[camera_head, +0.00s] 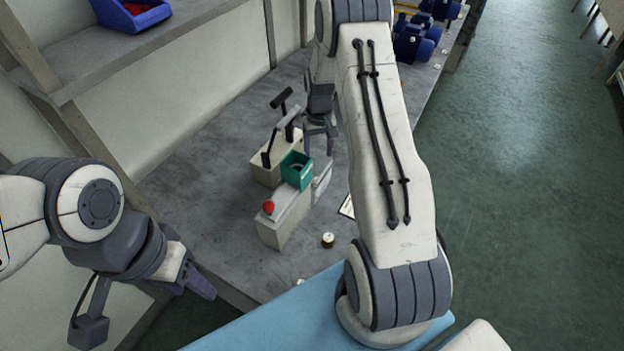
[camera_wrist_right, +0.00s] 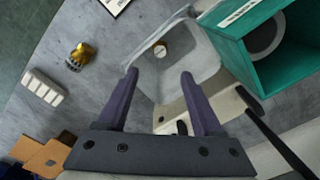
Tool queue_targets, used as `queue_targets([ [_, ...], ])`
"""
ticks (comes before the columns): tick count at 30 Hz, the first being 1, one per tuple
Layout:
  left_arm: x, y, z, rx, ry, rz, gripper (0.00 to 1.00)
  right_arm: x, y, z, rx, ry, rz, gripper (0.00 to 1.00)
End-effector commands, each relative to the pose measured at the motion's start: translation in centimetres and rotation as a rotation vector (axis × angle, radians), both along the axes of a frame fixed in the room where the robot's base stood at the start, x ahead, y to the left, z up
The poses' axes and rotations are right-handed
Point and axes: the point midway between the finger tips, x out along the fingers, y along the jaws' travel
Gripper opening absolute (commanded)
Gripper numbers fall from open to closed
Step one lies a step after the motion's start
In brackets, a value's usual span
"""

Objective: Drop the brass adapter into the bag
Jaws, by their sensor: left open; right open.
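The bag is a pale grey, see-through open container (camera_wrist_right: 190,62) beside the green box; it also shows in the head view (camera_head: 322,181). A small round brownish piece with a pale face (camera_wrist_right: 161,48), perhaps the brass adapter, shows within the bag's outline. A similar brass-coloured piece with a white top (camera_head: 328,240) stands on the bench in the head view. My left gripper (camera_head: 200,285) is open and empty at the bench's near left edge.
The green box (camera_head: 297,170) sits by a lever fixture (camera_head: 278,160) and a block with a red button (camera_head: 268,207). A gold fitting (camera_wrist_right: 80,57) and a white block (camera_wrist_right: 44,88) lie on the bench. Blue pumps (camera_head: 415,40) stand at the back. The left bench area is clear.

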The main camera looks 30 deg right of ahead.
Motion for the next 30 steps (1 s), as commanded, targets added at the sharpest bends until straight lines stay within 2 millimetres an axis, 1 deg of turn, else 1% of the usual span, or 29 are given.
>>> queue_targets([
  [4, 0.0, 0.0, -0.8, 0.000, 0.000, 0.000, 0.50, 0.1, -0.1, 1.8, -0.002, -0.006, 0.000, 0.68],
  [12, 0.0, 0.0, -2.2, 0.000, 0.000, -0.001, 0.50, 0.1, -0.1, 7.2, -0.002, -0.006, 0.000, 0.68],
  [15, 0.0, 0.0, -2.5, 0.000, 0.000, -0.001, 0.50, 0.1, -0.1, 8.7, -0.001, -0.005, 0.000, 0.68],
  [18, 0.0, 0.0, -2.7, 0.000, 0.000, -0.001, 0.50, 0.0, -0.1, 9.6, -0.001, -0.002, 0.000, 0.68],
  [21, 0.0, 0.0, -2.7, 0.000, 0.000, -0.001, 0.50, 0.0, 0.0, 10.1, -0.001, -0.002, 0.000, 0.68],
  [30, 0.0, 0.0, -2.7, 0.000, 0.000, -0.001, 0.50, 0.0, 0.0, 10.2, 0.000, 0.000, 0.000, 0.68],
])
